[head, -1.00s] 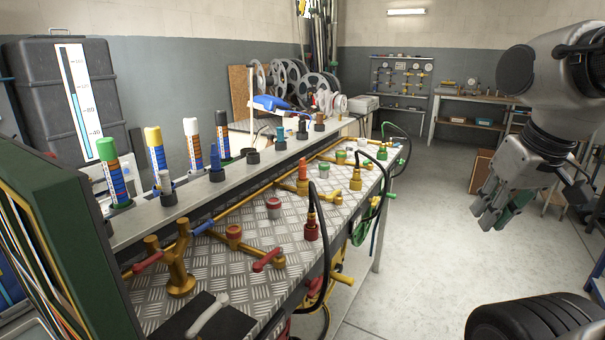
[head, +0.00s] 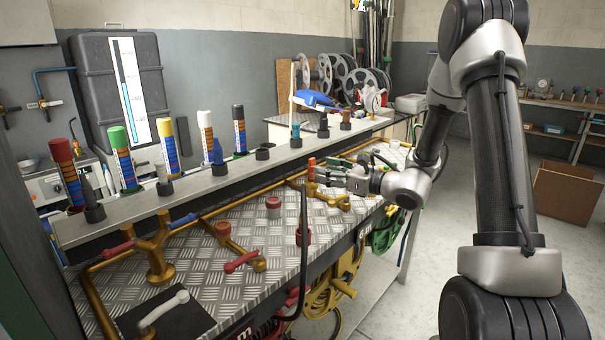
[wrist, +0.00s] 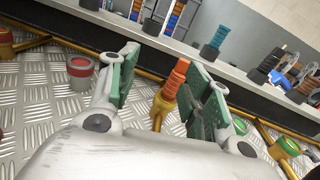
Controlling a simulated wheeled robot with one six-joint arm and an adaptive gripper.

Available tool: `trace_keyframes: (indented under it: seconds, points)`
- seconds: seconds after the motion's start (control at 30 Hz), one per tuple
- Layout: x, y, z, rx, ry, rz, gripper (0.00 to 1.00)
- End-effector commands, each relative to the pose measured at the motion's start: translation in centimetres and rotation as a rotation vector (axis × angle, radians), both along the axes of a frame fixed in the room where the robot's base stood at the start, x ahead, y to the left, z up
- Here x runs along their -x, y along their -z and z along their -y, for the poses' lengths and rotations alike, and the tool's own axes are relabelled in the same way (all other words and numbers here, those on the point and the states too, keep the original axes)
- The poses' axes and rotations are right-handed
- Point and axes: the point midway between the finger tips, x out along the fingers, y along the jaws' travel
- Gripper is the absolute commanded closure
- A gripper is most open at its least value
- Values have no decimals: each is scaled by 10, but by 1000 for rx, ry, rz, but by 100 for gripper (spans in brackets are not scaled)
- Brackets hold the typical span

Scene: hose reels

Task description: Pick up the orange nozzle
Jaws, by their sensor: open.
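In the head view the nozzle (head: 311,167) shows over the bench, just left of my gripper (head: 330,176). In the wrist view my gripper (wrist: 164,84) is open, with one green-padded finger on each side of the nozzle. The nozzle appears between or just beyond the fingertips, and I see no contact. The lower brass fitting is partly hidden by my gripper.
The treadplate bench (head: 205,262) carries brass pipes and a red-topped cup (wrist: 80,70). A raised grey shelf (head: 130,213) behind holds several colored tubes and dark nozzles. A black hose (head: 303,240) hangs at the front edge. Open floor lies to the right.

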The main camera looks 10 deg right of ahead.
Motion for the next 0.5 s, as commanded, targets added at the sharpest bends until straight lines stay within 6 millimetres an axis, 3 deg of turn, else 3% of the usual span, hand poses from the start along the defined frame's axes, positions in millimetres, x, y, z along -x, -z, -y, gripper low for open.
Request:
trace_keyframes:
  seconds: [0.1,0.17,0.5]
  points:
    - [-22,15,20,-67,93,-23,51]
    - [-28,17,23,-82,113,-27,51]
    - [-62,18,-2,-84,117,-28,51]
